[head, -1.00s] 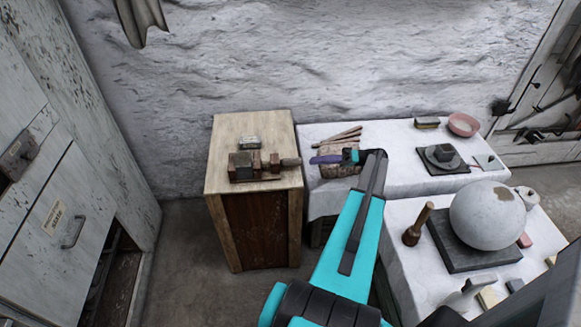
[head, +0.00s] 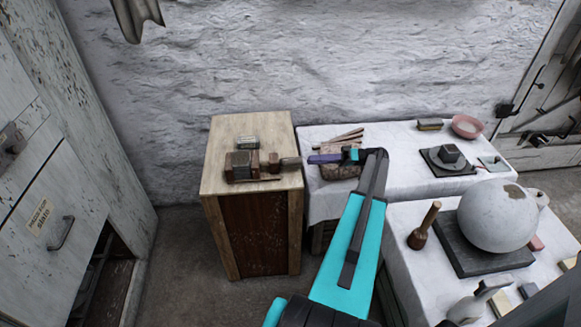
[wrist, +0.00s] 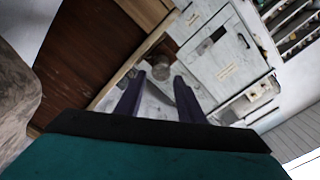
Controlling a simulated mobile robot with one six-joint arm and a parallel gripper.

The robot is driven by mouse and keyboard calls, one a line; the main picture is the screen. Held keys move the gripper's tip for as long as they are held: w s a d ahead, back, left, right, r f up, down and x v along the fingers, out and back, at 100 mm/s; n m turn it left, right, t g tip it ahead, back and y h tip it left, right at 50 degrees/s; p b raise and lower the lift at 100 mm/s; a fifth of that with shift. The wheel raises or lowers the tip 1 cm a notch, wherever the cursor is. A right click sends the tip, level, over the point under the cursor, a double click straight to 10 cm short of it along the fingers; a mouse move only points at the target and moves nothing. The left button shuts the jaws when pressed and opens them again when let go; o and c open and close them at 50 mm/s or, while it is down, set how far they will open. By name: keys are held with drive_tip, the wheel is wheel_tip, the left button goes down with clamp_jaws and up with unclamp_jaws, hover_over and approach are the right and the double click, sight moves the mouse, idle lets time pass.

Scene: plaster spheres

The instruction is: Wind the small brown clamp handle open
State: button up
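The clamp (head: 241,166), with brown blocks, lies on top of the wooden cabinet. Its small brown handle (head: 290,162) sticks out to the right, toward the cabinet's right edge. My gripper (head: 309,160), with purple fingers, is level with the handle and points left at its end, with a small gap or bare contact; I cannot tell which. In the wrist view my gripper (wrist: 158,80) has its two fingers spread apart. The round handle end (wrist: 161,69) shows between and just beyond the fingertips. Nothing is held.
The wooden cabinet (head: 252,235) stands against the rough wall. A small tin (head: 247,143) sits behind the clamp. Right of it, a white-covered table (head: 392,150) carries sticks (head: 345,136) and a pink bowl (head: 467,126). A plaster sphere (head: 494,215) stands on the nearer table.

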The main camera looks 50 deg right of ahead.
sight(291, 162)
drive_tip(key=shift+w+a+f+b, duration=0.15)
drive_tip(key=shift+a+b, duration=0.25)
drive_tip(key=shift+b, duration=1.4)
drive_tip(key=shift+w+a+f+b, duration=0.15)
drive_tip(key=shift+a+b, duration=0.2)
drive_tip(key=shift+b, duration=1.45)
drive_tip(key=b+x, duration=0.2)
drive_tip(key=b, duration=0.7)
drive_tip(key=shift+w+a+r, duration=0.1)
drive_tip(key=shift+w+a, duration=0.1)
drive_tip(key=shift+w, duration=0.05)
drive_tip(key=shift+x, duration=2.8)
drive_tip(key=shift+r, duration=0.15)
drive_tip(key=shift+c, duration=0.3)
drive_tip(key=c, duration=0.7)
